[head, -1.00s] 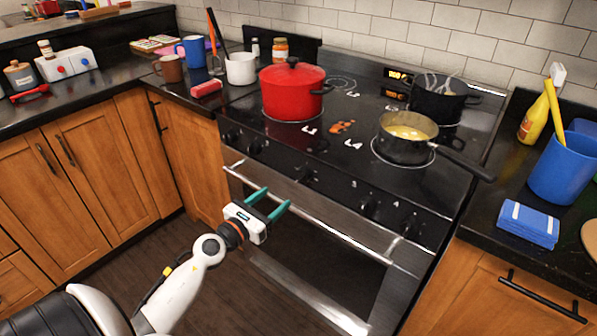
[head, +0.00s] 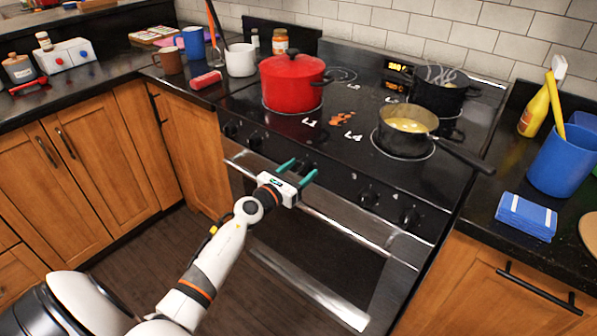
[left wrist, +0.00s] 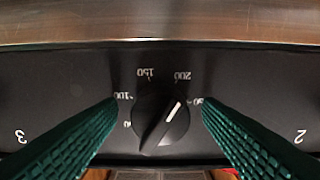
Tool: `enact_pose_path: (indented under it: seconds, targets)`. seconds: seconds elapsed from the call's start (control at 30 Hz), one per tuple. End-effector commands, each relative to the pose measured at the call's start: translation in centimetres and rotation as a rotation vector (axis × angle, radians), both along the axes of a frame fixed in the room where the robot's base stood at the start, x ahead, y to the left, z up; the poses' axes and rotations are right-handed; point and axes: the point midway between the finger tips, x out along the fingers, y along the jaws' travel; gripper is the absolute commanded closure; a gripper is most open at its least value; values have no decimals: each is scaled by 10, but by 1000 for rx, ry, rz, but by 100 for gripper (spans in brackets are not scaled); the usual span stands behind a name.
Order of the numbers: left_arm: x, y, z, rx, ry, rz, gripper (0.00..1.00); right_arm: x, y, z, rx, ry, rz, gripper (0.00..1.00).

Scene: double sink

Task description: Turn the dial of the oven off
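The oven dial (left wrist: 162,122) is a black round knob on the black front panel, between the marks 2 and 3. In the left wrist view its numbers appear upside down, and its white pointer line points up and right, between the 200 mark and the one after it. My left gripper (head: 299,168) is open and empty at the panel, and it hides most of this dial in the head view. In the left wrist view its teal fingers stand on both sides of the dial, with a gap on each side. My right gripper is not in view.
Other stove dials (head: 368,195) sit on the same panel. The steel oven handle (head: 345,228) runs just below my gripper. A red pot (head: 292,88) and a pan (head: 405,135) with a long handle stand on the cooktop above. The floor in front of the oven is clear.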

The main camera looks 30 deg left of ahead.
Motion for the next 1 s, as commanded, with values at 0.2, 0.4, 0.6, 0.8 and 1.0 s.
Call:
enact_pose_path:
  seconds: [0.2,0.4,0.6,0.8,1.0]
  targets:
    - [0,0,0,0,0,0,76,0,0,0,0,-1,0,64]
    - [0,0,0,-6,0,0,84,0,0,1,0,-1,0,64]
    - [0,0,1,-54,5,0,84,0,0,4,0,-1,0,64]
    - [-1,0,1,-177,17,0,84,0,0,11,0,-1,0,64]
    - [-1,0,1,-356,31,1,84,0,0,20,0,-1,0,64]
